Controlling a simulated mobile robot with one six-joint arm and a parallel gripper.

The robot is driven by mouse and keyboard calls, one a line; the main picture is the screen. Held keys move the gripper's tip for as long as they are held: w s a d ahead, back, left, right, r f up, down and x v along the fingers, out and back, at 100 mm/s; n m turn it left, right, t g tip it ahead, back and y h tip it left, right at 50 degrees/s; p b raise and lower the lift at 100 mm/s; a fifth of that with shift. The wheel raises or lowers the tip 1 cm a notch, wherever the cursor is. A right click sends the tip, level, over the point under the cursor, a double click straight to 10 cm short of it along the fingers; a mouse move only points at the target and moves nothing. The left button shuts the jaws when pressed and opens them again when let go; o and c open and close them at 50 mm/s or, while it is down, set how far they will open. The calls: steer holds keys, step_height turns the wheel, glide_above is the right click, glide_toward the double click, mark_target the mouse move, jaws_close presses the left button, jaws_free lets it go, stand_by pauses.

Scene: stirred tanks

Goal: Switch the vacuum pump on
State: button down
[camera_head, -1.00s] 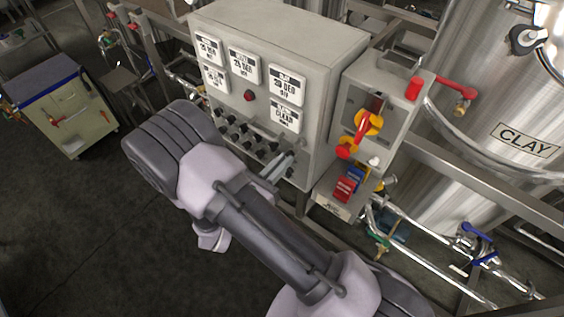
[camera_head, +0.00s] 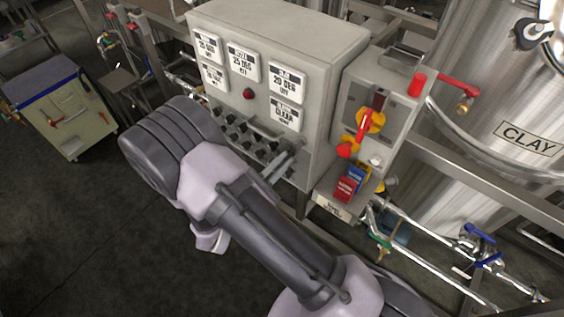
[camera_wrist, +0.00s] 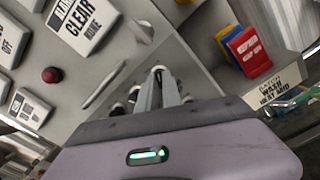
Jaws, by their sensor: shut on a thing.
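The grey control box (camera_head: 325,105) carries rows of small black knobs (camera_head: 232,128) below its white displays. My gripper (camera_head: 284,163) reaches the lower right of this panel. In the wrist view my gripper's two fingers (camera_wrist: 158,86) are close together against the panel, shut on a small knob that they mostly hide. Other knobs (camera_wrist: 133,92) show beside the fingers. No label naming the vacuum pump can be read, so I cannot tell which control is its switch.
A red and yellow rotary switch (camera_head: 369,121) is on the box to the right. Red, yellow and blue tags (camera_head: 346,188) sit below it. A steel tank marked CLAY (camera_head: 480,110) stands at right. Pipes with blue-handled valves (camera_head: 478,232) run below. A cabinet (camera_head: 68,110) stands far left.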

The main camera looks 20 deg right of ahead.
stand_by(0.4)
steer(key=c, duration=1.5)
jaws_free()
steer(key=p+v, duration=0.3)
steer(key=v, duration=1.4)
steer(key=shift+s+a, duration=0.15)
